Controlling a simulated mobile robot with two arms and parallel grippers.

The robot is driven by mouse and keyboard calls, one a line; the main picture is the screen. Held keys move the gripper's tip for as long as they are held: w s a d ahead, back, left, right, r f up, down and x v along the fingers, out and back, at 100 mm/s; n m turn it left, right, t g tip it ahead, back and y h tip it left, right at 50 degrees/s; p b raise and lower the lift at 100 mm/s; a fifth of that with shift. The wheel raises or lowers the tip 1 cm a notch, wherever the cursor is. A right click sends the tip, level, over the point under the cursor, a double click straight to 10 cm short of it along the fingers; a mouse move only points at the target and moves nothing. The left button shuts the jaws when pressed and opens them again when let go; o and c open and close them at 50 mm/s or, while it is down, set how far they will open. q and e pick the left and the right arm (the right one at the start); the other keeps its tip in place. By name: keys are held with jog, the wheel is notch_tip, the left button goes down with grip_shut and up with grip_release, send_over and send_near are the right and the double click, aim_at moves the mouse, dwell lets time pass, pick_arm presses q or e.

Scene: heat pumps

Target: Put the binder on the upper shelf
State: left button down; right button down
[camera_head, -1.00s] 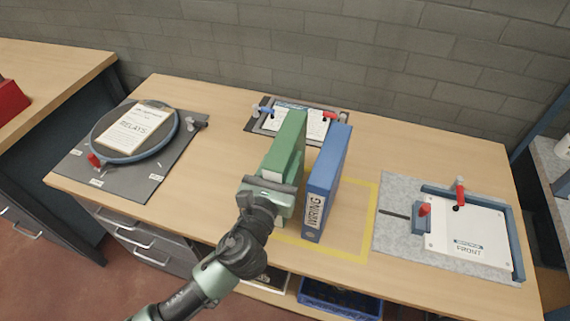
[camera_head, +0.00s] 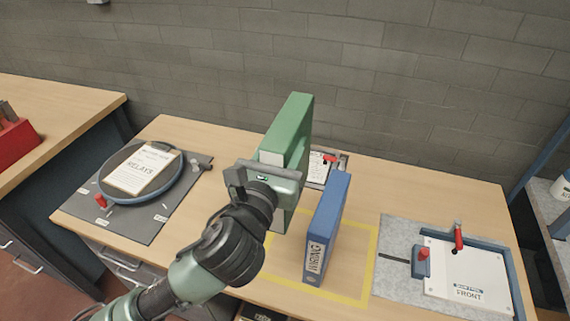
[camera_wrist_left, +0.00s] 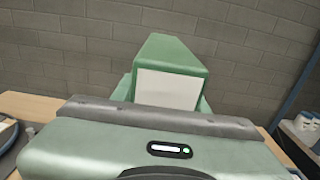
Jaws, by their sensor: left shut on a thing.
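A green binder (camera_head: 297,127) stands upright in my left gripper (camera_head: 264,178), which is shut on its near end. The binder appears lifted above the bench. In the left wrist view the binder (camera_wrist_left: 168,55) rises just beyond the gripper (camera_wrist_left: 160,118), its pale label facing me. A blue binder (camera_head: 328,225) labelled WIRING stands upright on the bench, just right of the green one. No upper shelf shows clearly. My right gripper is not in view.
The wooden bench (camera_head: 225,140) has a yellow outlined area (camera_head: 372,262) around the blue binder. A round RELAYS fixture (camera_head: 140,172) lies left, a FRONT plate fixture (camera_head: 465,270) right. A clipboard fixture (camera_head: 318,168) sits partly hidden behind the green binder. A brick wall stands behind.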

aim_at(283, 125)
pick_arm(q)
notch_tip(283, 125, up, 2)
jog(key=shift+r, duration=0.15)
notch_tip(283, 125, up, 7)
jog(key=p, duration=0.7)
jog(key=shift+r, duration=0.15)
jog(key=shift+a+f, duration=0.15)
jog(key=shift+f, duration=0.2)
jog(key=s+a+f+n+y+b, duration=0.2)
jog(key=s+a+f+y+b, duration=0.15)
jog(key=a+f, duration=0.55)
jog(key=s+a+f+n+y+b, duration=0.2)
jog(key=s+a+f+b, duration=0.2)
jog(key=a+f, duration=0.6)
jog(key=s+f, duration=0.2)
jog(key=s, duration=0.5)
jog(key=shift+s+d+f+t+p, duration=0.25)
jog(key=shift+s+f+t+p, duration=0.05)
jog(key=shift+s+f+t, duration=0.1)
jog(key=shift+s, duration=0.1)
